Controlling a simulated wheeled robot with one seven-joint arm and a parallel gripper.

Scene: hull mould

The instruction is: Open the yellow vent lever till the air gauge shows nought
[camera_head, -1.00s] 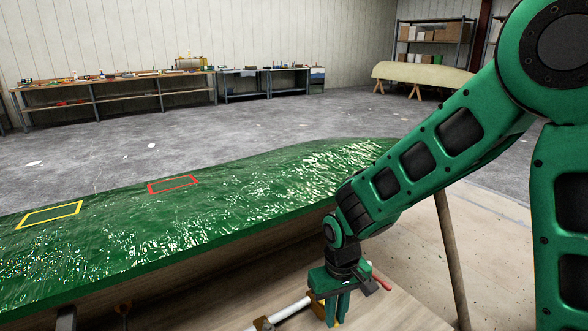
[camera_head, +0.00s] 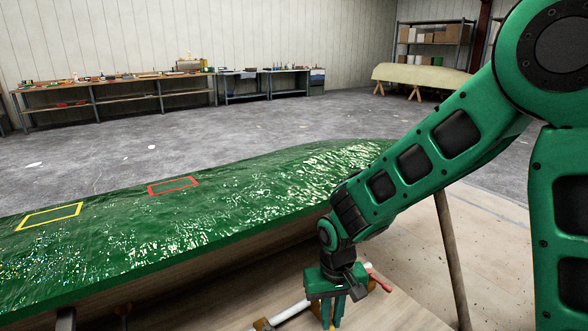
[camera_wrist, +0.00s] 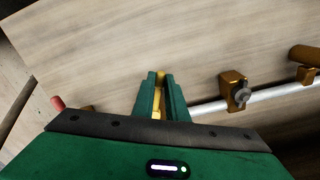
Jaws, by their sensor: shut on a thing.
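My gripper (camera_head: 333,313) is low over the wooden board at the bottom of the head view, fingers pointing down. In the wrist view my gripper (camera_wrist: 160,92) is shut on a narrow yellow piece, which looks like the yellow vent lever (camera_wrist: 159,82). Only a thin strip of it shows between the fingers; how far it is turned cannot be told. A pale pipe (camera_wrist: 205,108) runs beside the fingers, with a brass fitting (camera_wrist: 234,90) on it. I cannot make out a readable air gauge in either view.
A red handle-like piece (camera_head: 379,281) shows beside my gripper. The long glossy green hull mould (camera_head: 230,205) lies left of my arm, with yellow and red outlines on it. A thin post (camera_head: 452,260) stands to the right. Benches (camera_head: 150,87) line the far wall.

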